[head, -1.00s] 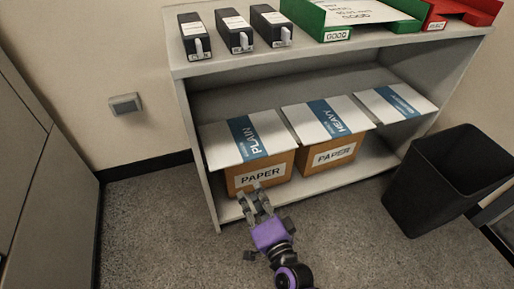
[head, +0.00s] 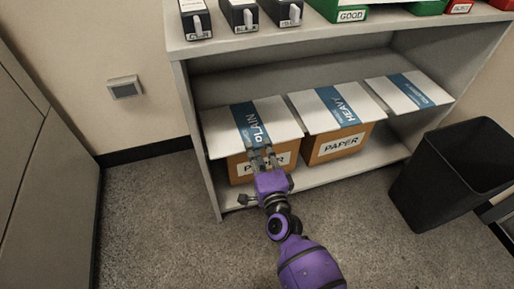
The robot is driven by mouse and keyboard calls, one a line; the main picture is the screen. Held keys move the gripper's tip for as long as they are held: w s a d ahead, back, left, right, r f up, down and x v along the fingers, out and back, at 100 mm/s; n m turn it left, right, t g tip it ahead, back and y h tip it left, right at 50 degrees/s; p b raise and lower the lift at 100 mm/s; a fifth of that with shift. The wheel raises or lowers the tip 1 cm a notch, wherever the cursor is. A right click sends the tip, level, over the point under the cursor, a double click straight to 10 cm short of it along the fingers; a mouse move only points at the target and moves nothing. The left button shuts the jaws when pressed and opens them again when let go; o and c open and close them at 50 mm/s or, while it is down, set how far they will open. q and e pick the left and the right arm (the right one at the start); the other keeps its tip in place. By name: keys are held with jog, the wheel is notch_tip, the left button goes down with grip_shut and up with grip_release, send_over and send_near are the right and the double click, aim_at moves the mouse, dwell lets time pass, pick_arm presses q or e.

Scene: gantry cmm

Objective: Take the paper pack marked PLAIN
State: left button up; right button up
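The paper pack marked PLAIN (head: 223,128) is white with a blue band and lies on top of the left cardboard box, inside the shelf unit. My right gripper (head: 262,156) is in front of that box, with its fingertips at the front edge of the pack, overlapping the end of the blue band. The fingers look apart. I cannot tell whether they touch the pack or have any of it between them. The gripper covers part of the PAPER label. My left gripper is not in view.
A pack marked HEAVY (head: 313,107) lies on the middle box (head: 318,154), and another white pack (head: 393,97) lies to its right. A black bin (head: 425,190) stands at right.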

aim_at(257, 146)
jog(key=shift+x, duration=0.85)
jog(key=shift+c, duration=0.5)
grip_shut()
jog(key=shift+f, duration=0.15)
notch_tip(257, 146, up, 3)
jog(key=shift+p, duration=0.95)
jog(key=shift+f, duration=0.1)
